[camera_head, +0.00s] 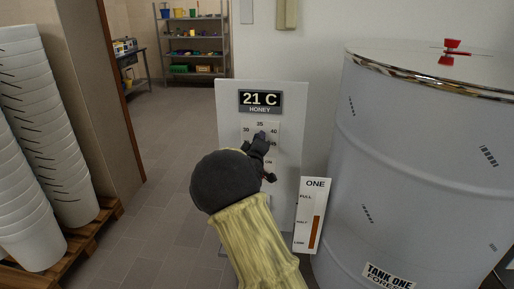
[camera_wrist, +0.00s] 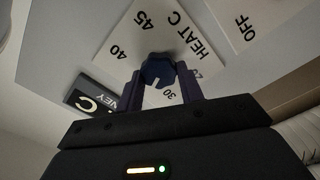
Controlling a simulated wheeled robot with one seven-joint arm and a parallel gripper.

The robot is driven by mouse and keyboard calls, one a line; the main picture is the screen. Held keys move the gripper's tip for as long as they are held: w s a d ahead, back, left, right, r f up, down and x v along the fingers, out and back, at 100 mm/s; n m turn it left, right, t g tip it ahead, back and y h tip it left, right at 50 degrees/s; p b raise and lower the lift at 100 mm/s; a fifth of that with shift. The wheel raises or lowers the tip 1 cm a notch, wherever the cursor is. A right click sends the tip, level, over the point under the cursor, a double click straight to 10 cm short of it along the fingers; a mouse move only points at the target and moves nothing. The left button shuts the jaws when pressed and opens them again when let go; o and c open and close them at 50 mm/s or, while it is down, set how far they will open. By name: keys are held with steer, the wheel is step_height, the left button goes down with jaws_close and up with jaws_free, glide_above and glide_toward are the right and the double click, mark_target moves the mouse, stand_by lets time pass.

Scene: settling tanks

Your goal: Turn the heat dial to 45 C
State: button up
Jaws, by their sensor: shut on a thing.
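The heat dial is a dark blue knob (camera_wrist: 158,72) on a white plate marked HEAT C, with 40, 45, 30 and OFF readable in the wrist view. Its white pointer line faces the lower edge of the wrist view, to the left of the 30 and away from the 45. My gripper (camera_wrist: 160,84) is shut on the dial, one finger on each side. In the head view my gripper (camera_head: 262,140) covers most of the dial and the plate's lower part. The display (camera_head: 260,101) above reads 21 C, HONEY.
A large drum (camera_head: 415,170) labelled TANK ONE stands close on the right. A level gauge (camera_head: 311,215) marked ONE stands between it and the panel (camera_head: 291,110). Stacked white buckets (camera_head: 50,130) on a pallet stand left. The floor (camera_head: 170,150) left of the panel is clear.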

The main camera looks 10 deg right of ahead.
steer(key=shift+s+d+f+m+b, duration=0.1)
steer(key=shift+m+b, duration=3)
steer(key=shift+m, duration=1.55)
steer(key=shift+w+d+f+m+b, duration=0.1)
steer(key=shift+f+m+b, duration=0.05)
steer(key=shift+m+b, duration=3.7)
steer(key=shift+s+d+f+m+b, duration=0.1)
steer(key=shift+m+b, duration=2.25)
steer(key=shift+m, duration=3.05)
steer(key=o, duration=1)
steer(key=shift+r, duration=0.2)
